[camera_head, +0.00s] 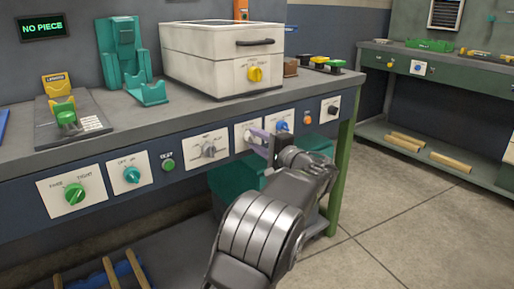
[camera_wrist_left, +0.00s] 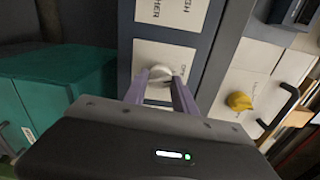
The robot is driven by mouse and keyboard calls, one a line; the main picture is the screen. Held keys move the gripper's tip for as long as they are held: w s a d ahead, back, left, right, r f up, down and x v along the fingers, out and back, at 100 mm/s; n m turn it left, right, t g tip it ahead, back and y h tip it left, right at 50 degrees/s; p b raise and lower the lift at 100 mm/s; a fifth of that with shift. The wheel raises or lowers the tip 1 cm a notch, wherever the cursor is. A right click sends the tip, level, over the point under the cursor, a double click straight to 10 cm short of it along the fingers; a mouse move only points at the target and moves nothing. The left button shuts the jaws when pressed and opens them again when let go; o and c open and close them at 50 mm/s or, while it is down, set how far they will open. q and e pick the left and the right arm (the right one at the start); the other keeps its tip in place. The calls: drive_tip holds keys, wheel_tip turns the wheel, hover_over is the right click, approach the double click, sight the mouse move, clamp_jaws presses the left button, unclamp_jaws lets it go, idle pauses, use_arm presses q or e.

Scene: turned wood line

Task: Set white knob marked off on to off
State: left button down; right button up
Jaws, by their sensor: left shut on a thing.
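The white knob (camera_wrist_left: 160,76) sits on a white label plate on the bench's front panel. In the left wrist view it is between the two purple fingers of my left gripper (camera_wrist_left: 160,85), which is shut on it. In the head view my left gripper (camera_head: 257,139) reaches the same plate from the front, and its fingers cover part of the knob. The plate's lettering is too small or too hidden to read, so I cannot tell the knob's setting. My right gripper is not in view.
To the left on the panel are a grey knob (camera_head: 209,150), a teal knob (camera_head: 132,175) and a green knob (camera_head: 74,194). A blue knob (camera_head: 282,127) is close on the right. A white box with a yellow knob (camera_head: 255,74) stands on the bench above.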

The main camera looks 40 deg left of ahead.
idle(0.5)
use_arm(q)
drive_tip(key=c, duration=1)
unclamp_jaws()
drive_tip(key=shift+d, duration=0.15)
drive_tip(key=p+v, duration=0.1)
drive_tip(key=v, duration=0.6)
drive_tip(key=shift+s+d+p, duration=0.15)
drive_tip(key=shift+d+p, duration=0.15)
drive_tip(key=shift+p, duration=0.05)
